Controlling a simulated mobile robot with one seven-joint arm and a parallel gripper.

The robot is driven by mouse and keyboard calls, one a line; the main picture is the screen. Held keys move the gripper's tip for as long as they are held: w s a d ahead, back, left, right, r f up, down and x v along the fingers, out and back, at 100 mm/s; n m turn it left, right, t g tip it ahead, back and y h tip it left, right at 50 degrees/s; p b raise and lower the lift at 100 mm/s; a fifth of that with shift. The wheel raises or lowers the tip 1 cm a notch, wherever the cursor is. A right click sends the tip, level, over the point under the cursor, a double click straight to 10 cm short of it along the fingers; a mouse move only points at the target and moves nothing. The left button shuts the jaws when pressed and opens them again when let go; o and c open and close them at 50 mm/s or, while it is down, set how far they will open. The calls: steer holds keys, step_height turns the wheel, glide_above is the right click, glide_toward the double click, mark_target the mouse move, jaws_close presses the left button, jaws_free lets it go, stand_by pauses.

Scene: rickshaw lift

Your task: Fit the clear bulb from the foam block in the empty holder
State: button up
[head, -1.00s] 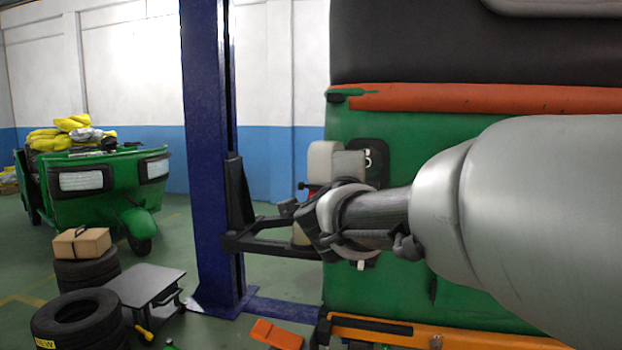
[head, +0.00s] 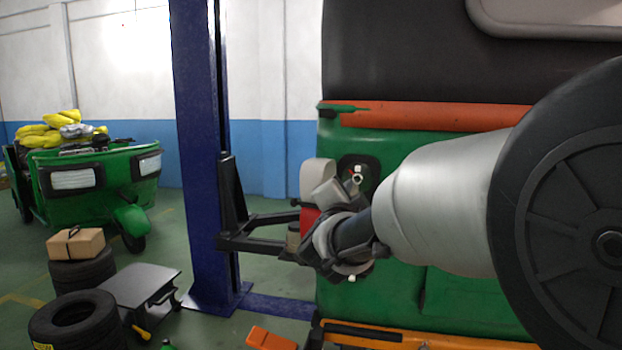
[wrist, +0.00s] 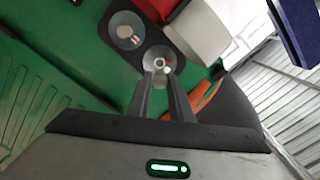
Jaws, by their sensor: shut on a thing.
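In the wrist view my gripper (wrist: 160,84) is shut on the clear bulb (wrist: 160,75), a small pale shape between the fingertips. Just beyond it is a black lamp plate (wrist: 143,48) with two round reflectors on the green body. The upper-left reflector (wrist: 124,30) shows a small pale centre. The bulb overlaps the lower-right reflector (wrist: 160,59), and I cannot tell whether it touches. In the head view the lamp plate (head: 347,163) shows beside my wrist, and my fingertips are hidden. The foam block is not in view.
A white and red block (wrist: 199,32) sits close beside the lamp plate. In the head view a blue lift post (head: 196,150) with a black arm (head: 262,243) stands left of the green rickshaw body (head: 460,285). Tyres (head: 75,318) and a low stool (head: 140,290) are lower left.

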mark_target(355, 184)
steer(key=n+p, duration=0.3)
steer(key=n, duration=0.1)
steer(key=shift+r, duration=0.25)
steer(key=shift+n, duration=0.4)
steer(key=x, duration=0.3)
steer(key=b+x, duration=0.1)
steer(key=x, duration=0.1)
steer(key=shift+w+d+f, duration=0.1)
steer(key=shift+w+f, duration=0.15)
steer(key=shift+f, duration=0.05)
steer(key=shift+x, duration=0.8)
steer(key=shift+s+f+b, duration=0.1)
steer(key=shift+s+b, duration=0.05)
steer(key=shift+b, duration=0.2)
steer(key=shift+w+d, duration=0.1)
steer(key=shift+w, duration=0.45)
stand_by(0.9)
